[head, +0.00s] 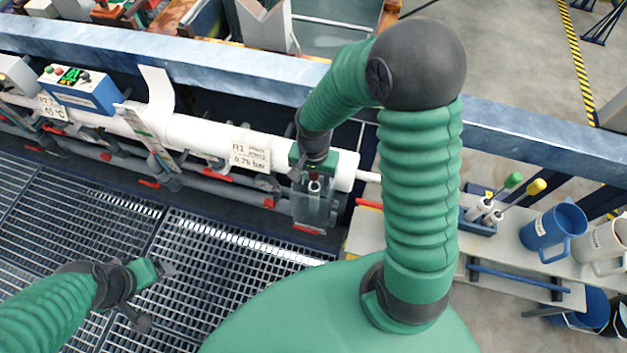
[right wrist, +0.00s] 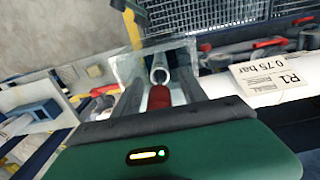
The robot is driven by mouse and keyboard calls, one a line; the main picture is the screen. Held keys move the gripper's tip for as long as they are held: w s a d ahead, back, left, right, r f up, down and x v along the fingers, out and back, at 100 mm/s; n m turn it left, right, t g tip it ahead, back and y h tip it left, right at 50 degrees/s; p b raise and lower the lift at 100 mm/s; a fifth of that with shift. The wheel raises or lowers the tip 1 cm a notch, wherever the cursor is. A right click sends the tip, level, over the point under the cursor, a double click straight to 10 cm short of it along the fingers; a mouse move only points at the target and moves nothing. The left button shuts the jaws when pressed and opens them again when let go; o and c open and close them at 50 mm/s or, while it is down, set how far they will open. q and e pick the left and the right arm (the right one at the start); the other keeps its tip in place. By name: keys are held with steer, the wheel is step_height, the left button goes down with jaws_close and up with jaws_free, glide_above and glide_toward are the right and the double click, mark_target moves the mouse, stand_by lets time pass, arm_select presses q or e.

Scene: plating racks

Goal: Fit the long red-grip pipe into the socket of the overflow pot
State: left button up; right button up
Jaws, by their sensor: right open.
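The overflow pot, a clear box (head: 312,208), hangs at the right end of the white pipe, and its clear wall also shows in the right wrist view (right wrist: 128,68). A pipe with a red grip (right wrist: 158,97) and a pale round tube end (right wrist: 159,72) stands inside the pot's outline. How deep it sits in the socket is hidden. My right gripper (head: 314,180) is just above the pot, its open fingers on either side of the red grip. My left gripper (head: 163,268) is over the grating at lower left, away from the pot; its jaws are too small to read.
The white pipe (head: 205,136) carries an R1 0.75 bar label and a blue control box (head: 82,92). A bench at right holds a blue jug (head: 553,230), a white jug (head: 603,245) and a tool holder (head: 478,222). The metal grating (head: 190,262) is clear.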

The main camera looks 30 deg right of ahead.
step_height(320, 180, up, 10)
steer(key=shift+r+p, duration=0.25)
steer(key=shift+p, duration=0.2)
